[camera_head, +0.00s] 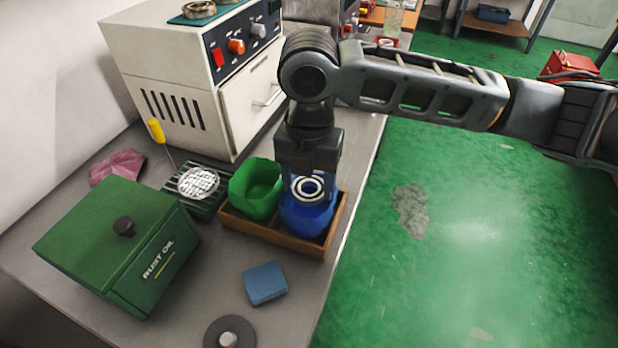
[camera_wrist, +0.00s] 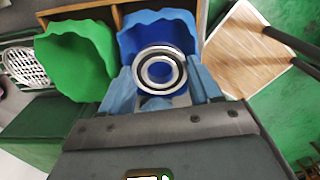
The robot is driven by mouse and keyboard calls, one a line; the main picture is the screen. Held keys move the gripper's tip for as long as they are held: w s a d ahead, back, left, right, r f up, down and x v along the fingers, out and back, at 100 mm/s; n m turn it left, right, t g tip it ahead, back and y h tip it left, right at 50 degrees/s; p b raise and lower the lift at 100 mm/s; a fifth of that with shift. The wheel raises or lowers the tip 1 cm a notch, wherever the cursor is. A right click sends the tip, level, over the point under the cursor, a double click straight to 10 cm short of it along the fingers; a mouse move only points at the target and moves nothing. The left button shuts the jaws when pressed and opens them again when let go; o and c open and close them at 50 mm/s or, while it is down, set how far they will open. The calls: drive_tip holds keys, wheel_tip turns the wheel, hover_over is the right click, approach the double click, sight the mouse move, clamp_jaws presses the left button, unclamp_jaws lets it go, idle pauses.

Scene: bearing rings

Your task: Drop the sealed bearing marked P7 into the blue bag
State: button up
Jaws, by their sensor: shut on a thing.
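My gripper (camera_head: 308,186) points down over the blue bag (camera_head: 305,220) in the head view. It is shut on a silver bearing ring (camera_head: 307,188), which also shows between the fingers in the wrist view (camera_wrist: 159,70). The bearing is at the mouth of the bag; I cannot tell how far above or inside it is. No marking can be read on it. The blue bag stands open in the right part of a wooden tray (camera_head: 262,232), and its far wall shows behind the bearing in the wrist view (camera_wrist: 150,24).
A green bag (camera_head: 257,186) stands left of the blue one in the tray. A green rust oil box (camera_head: 118,240), a blue block (camera_head: 264,283) and a wire strainer (camera_head: 198,183) are nearby. A white machine (camera_head: 190,90) stands behind. The bench's right edge is close to the tray.

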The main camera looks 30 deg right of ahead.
idle(0.4)
drive_tip(key=o, duration=1.1)
wheel_tip(320, 180, up, 8)
drive_tip(key=p, duration=0.6)
